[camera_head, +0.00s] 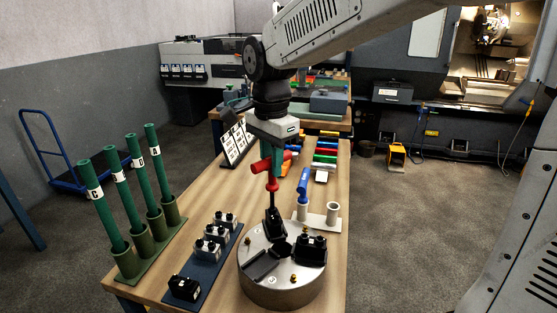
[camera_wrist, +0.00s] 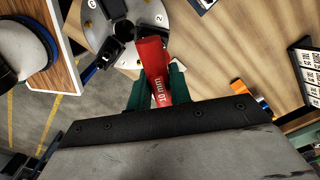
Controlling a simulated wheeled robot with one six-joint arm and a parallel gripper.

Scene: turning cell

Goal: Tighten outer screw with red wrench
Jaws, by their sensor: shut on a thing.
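The red wrench (camera_head: 272,184) is upright, a T-handle tool with its shaft pointing down. My gripper (camera_head: 276,158), with green fingers, is shut on its red handle. In the wrist view the handle (camera_wrist: 154,68), marked 10 mm, lies between the fingers of my gripper (camera_wrist: 158,88). The round metal chuck (camera_head: 272,292) stands on the table below. The wrench's lower end meets the black jaw (camera_head: 274,224) at the chuck's back; I cannot tell whether it sits in a screw. The outer screw cannot be made out there. The chuck also shows in the wrist view (camera_wrist: 93,27).
Green tubes (camera_head: 118,180) rise at the table's left edge. Coloured tools (camera_head: 325,152) lie behind.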

